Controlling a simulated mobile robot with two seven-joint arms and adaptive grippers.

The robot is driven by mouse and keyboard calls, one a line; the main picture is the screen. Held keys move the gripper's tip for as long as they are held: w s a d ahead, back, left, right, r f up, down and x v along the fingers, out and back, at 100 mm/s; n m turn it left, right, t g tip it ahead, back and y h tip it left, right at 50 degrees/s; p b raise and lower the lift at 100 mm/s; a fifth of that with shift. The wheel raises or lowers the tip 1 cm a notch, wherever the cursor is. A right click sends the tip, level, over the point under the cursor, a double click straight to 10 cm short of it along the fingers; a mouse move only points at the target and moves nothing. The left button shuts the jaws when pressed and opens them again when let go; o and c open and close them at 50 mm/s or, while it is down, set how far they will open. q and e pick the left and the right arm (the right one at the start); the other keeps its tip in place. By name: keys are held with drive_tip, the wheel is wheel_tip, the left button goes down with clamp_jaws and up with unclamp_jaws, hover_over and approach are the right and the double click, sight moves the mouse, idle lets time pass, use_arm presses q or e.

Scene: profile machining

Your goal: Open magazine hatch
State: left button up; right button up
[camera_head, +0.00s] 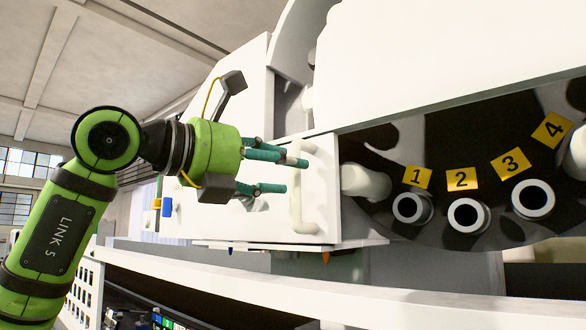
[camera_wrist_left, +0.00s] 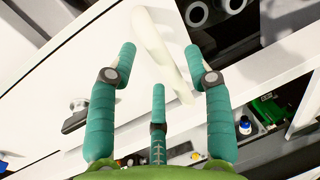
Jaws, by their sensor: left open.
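The magazine hatch (camera_head: 318,220) is a white panel with a pale vertical bar handle (camera_head: 297,190) on it. My left gripper (camera_head: 295,176) has teal fingers and is just left of the handle, pointing at it. In the left wrist view the handle (camera_wrist_left: 163,55) lies slanted between and beyond the open fingers (camera_wrist_left: 160,65). The fingers are spread and nothing is gripped; I cannot tell whether any finger touches the handle. My right gripper is not in view.
Right of the hatch is a dark round magazine (camera_head: 445,190) with grey tool holders (camera_head: 468,214) and yellow number plates (camera_head: 462,179). A white ledge (camera_head: 260,285) runs below. A dark latch (camera_wrist_left: 75,115) sits on the white panel in the left wrist view.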

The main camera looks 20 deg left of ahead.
use_arm(q)
drive_tip(key=v, duration=0.9)
drive_tip(key=shift+a, duration=0.1)
